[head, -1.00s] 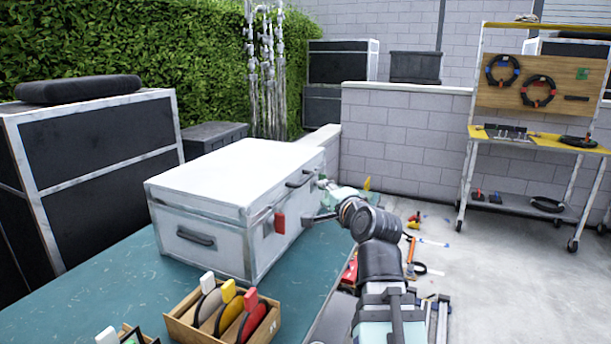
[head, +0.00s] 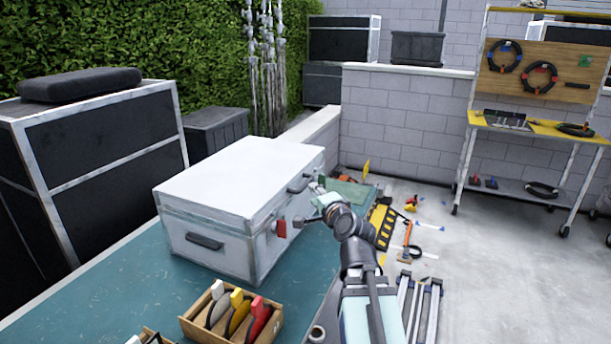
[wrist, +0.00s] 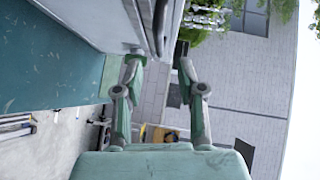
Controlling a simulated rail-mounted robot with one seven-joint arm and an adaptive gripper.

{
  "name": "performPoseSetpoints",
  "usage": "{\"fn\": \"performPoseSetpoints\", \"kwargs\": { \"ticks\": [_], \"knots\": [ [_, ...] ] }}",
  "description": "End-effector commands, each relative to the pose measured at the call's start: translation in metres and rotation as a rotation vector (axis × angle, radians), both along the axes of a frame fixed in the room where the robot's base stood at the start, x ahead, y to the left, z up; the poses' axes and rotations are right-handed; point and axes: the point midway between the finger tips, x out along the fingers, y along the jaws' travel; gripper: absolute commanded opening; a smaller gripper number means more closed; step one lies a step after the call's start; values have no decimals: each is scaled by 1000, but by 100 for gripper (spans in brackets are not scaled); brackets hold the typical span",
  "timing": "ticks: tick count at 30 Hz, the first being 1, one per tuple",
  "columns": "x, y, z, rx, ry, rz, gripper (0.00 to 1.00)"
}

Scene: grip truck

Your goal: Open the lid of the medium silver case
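The silver case (head: 215,245) sits on the teal table with its lid (head: 240,170) closed. A dark handle (head: 204,242) is on its near end. Another handle (head: 299,184) is on its long right side, and a red tag (head: 281,228) hangs there. My gripper (head: 318,190) is beside that long side, close to the side handle. In the wrist view my gripper (wrist: 159,53) has its fingers spread with a gap between them. The case side (wrist: 95,22) and its dark edge or handle bars lie just beyond the fingertips; I cannot tell whether they touch.
A wooden box (head: 240,330) with coloured-tag discs stands on the teal table (head: 110,295) in front of the case. A large black case (head: 100,150) is on the left. Tools (head: 410,250) lie on the floor right of my arm. A yellow shelf cart (head: 535,128) stands far right.

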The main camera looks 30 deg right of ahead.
Motion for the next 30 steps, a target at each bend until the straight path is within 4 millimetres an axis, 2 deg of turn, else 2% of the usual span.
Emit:
{"fn": "performPoseSetpoints", "kwargs": {
  "ticks": [1,5,6,12,18,24,30],
  "knots": [
    [1,0,5,1,3,-2,39],
    [4,-1,4,2,5,-7,39],
    [16,-3,2,2,4,-6,39],
    [53,-7,-7,0,3,-5,39],
    [79,-9,-11,0,3,-7,39],
    [89,-9,-13,0,2,-6,39],
    [90,-9,-14,0,2,-6,39]
  ]
}}
